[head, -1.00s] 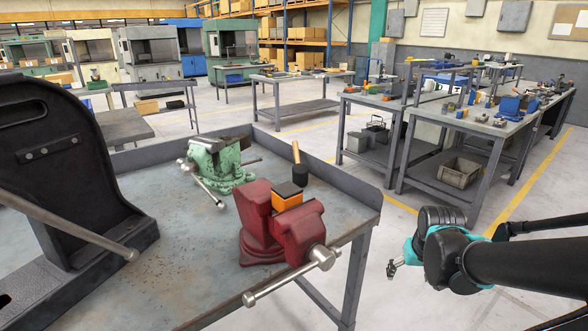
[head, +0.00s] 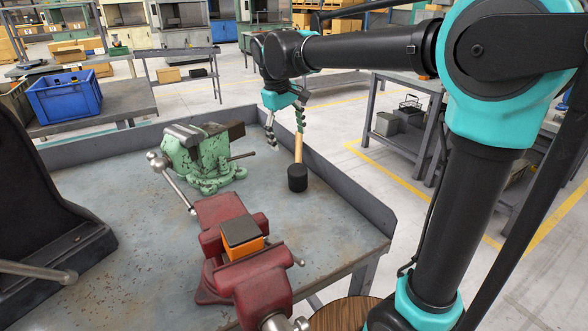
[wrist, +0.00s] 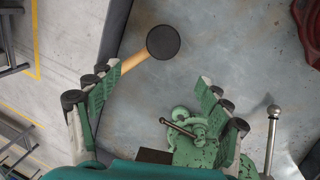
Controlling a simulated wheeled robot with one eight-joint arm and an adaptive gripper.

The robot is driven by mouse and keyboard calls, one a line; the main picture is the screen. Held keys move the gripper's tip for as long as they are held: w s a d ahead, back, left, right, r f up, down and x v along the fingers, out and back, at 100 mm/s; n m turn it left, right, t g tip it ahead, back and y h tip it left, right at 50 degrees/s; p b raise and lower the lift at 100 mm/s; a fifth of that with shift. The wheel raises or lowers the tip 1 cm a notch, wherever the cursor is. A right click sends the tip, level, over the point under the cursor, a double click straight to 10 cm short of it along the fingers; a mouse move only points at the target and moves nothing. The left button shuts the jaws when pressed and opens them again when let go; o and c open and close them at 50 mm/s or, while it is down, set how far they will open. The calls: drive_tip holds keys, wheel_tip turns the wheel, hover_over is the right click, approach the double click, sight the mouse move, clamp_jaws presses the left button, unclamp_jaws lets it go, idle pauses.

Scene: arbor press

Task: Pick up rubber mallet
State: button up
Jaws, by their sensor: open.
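The rubber mallet has a black head (head: 298,178) and a light wooden handle (head: 298,148). In the wrist view the black mallet head (wrist: 163,42) lies beyond my open gripper (wrist: 158,82). The handle runs from it toward the left finger, which hides its end. I cannot tell whether finger and handle touch.
A green vise (head: 205,155) stands left of my gripper and also shows below the fingers in the wrist view (wrist: 198,140). A red vise (head: 235,250) holding an orange and black block (head: 242,238) stands in front. The bench has a raised rim (head: 345,178).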

sight(295, 166)
drive_tip(key=x, duration=1)
drive_tip(key=shift+d+f, duration=0.1)
drive_tip(key=shift+f, duration=0.2)
drive_tip(key=shift+s+x, duration=0.15)
drive_tip(key=shift+x, duration=1.35)
drive_tip(key=shift+s+x, duration=0.2)
drive_tip(key=shift+x, duration=1.3)
drive_tip(key=shift+d, duration=0.15)
drive_tip(key=c, duration=1.6)
